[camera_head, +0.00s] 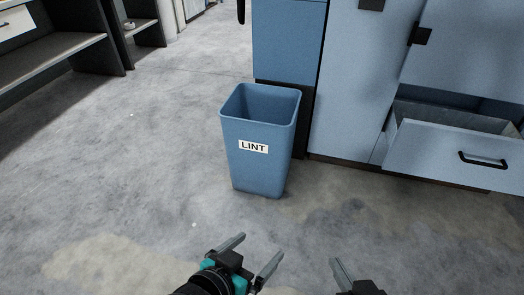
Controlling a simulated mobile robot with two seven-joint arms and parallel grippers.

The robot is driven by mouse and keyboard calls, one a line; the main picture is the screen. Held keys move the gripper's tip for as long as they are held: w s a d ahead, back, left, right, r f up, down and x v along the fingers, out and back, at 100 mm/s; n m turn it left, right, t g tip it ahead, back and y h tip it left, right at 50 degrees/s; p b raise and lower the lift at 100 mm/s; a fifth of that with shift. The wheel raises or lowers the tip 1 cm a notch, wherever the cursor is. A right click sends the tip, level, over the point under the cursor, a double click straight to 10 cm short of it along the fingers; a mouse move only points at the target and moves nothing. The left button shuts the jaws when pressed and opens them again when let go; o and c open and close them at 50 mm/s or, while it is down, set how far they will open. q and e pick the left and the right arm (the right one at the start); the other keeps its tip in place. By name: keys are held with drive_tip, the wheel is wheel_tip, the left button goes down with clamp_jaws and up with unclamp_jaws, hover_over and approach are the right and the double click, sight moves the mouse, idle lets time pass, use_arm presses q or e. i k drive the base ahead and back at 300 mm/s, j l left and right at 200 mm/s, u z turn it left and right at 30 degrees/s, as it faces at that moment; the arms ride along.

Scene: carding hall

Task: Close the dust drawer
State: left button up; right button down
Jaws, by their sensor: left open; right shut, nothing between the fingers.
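The dust drawer (445,155) is at the right, low in the blue machine. It is pulled out, and its open top and grey inside show. Its front is light blue with a black bar handle (483,160); its right end runs to the picture's edge. My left gripper (256,250) is at the bottom middle, open and empty, in front of the lint bin. My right gripper (337,264) is to its right at the bottom edge, shut and empty. Both grippers are well apart from the drawer, to its lower left in the picture.
A blue bin (258,168) labelled LINT stands on the floor left of the drawer, before the blue machine (358,80). Dark shelving (60,58) is at the upper left. The grey concrete floor (120,170) is clear at left and in front of the drawer.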

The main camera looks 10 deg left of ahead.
sight(461, 147)
drive_tip(key=i+l, duration=0.2)
drive_tip(key=l, duration=0.2)
drive_tip(key=i+l, duration=0.15)
drive_tip(key=l, duration=0.25)
drive_tip(key=i+l, duration=0.2)
drive_tip(key=l, duration=0.15)
drive_tip(key=i+l+z, duration=0.1)
drive_tip(key=l, duration=0.3)
drive_tip(key=i+l, duration=0.5)
drive_tip(key=l, duration=0.25)
